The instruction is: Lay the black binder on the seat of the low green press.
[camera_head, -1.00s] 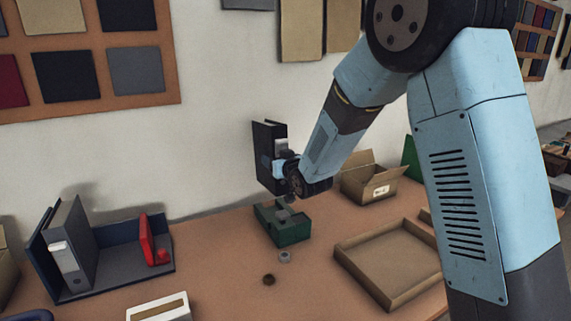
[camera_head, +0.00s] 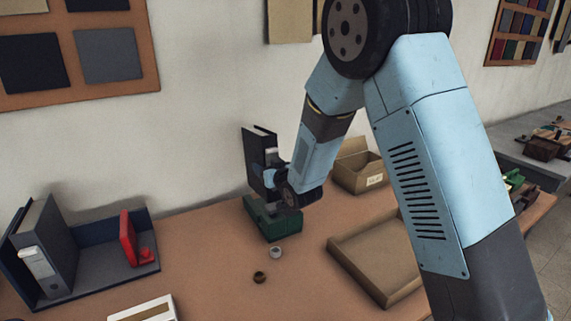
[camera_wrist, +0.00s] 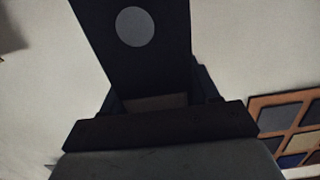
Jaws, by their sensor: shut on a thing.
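The black binder (camera_head: 256,155) stands upright in my gripper (camera_head: 272,176), above the middle back of the table and near the wall. In the wrist view the binder (camera_wrist: 140,60) is a dark panel with a grey round spot, rising from my gripper (camera_wrist: 158,105). A low green block-like thing (camera_head: 284,225) sits on the table beneath them and looks like the green press. My gripper hides part of its top. I cannot tell whether the binder's lower edge touches it.
An open cardboard box (camera_head: 357,177) and a shallow brown tray (camera_head: 352,268) stand to the right. Two small rings (camera_head: 260,277) lie in front of the green thing. A dark blue holder (camera_head: 90,232) with a grey binder (camera_head: 42,245) and a red bookend (camera_head: 128,240) is at left.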

